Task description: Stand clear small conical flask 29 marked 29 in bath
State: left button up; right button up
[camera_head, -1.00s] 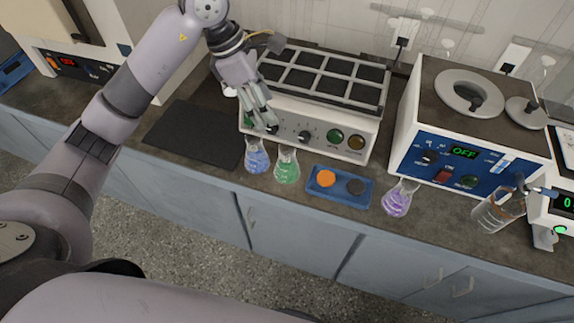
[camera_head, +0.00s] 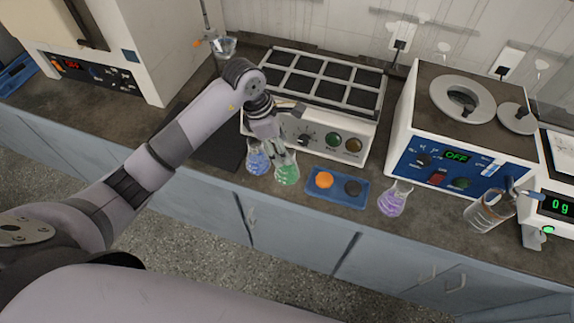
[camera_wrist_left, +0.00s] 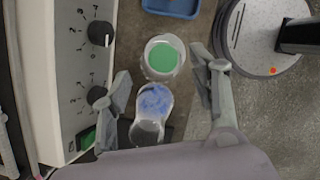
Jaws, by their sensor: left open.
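A conical flask with blue liquid (camera_head: 257,162) and one with green liquid (camera_head: 287,174) stand side by side on the bench. A third, with purple liquid (camera_head: 393,201), stands farther right. I cannot read a 29 on any. My left gripper (camera_head: 283,153) is open, just above and behind the blue and green flasks, partly covering them. In the left wrist view its spread fingers (camera_wrist_left: 160,68) have the blue flask (camera_wrist_left: 154,101) and green flask (camera_wrist_left: 162,58) showing between them; contact cannot be told. Which unit is the bath is not clear from its markings. My right gripper is not in view.
A blue tray (camera_head: 313,188) with an orange and a dark disc lies right of the flasks. A grid-topped unit (camera_head: 340,150) stands close behind. A blue-panelled unit (camera_head: 478,150) with a round opening, a beaker (camera_head: 486,213) and a balance (camera_head: 555,207) are right.

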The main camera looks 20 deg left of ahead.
pick_arm(q)
jog(key=shift+d+p+x, duration=0.15)
jog(key=shift+p+x, duration=0.1)
jog(key=shift+x, duration=0.7)
jog(key=shift+d+p+x, duration=0.15)
jog(key=shift+p+x, duration=0.1)
jog(key=shift+x, duration=0.7)
jog(key=shift+s, duration=0.1)
jog(key=shift+c, duration=0.5)
jog(key=shift+r, duration=0.1)
grip_shut()
